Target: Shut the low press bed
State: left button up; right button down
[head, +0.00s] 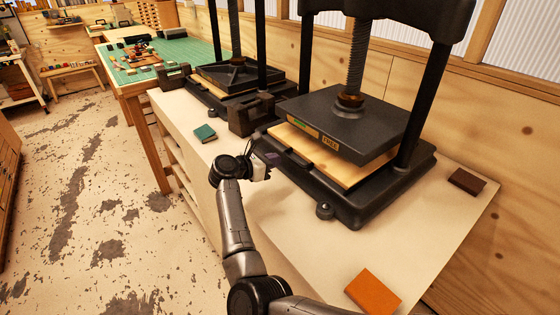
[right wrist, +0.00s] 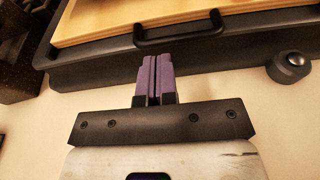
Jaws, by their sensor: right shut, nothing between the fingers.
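The near press (head: 350,120) stands on the bench at the right. Its light wooden bed (head: 335,166) lies low under the dark upper plate and sticks out past it at the front. In the right wrist view the bed (right wrist: 120,22) has a dark front rail with a black bar handle (right wrist: 178,36). My right gripper (head: 270,158) is at the front of this press. Its purple fingers (right wrist: 155,80) are shut together with nothing between them, pointing at the front rail just below the handle. Whether they touch it I cannot tell. My left gripper is not in view.
A second press (head: 235,75) stands farther back. A dark block (head: 250,115) lies between the presses. A green book (head: 205,133), an orange book (head: 373,291) and a brown block (head: 467,181) lie on the pale bench. A round black foot (right wrist: 288,67) sticks out near the fingers.

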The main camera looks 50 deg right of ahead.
jog(key=p+v, duration=0.1)
jog(key=v, duration=0.9)
jog(key=shift+a, duration=0.35)
jog(key=shift+w+r, duration=0.1)
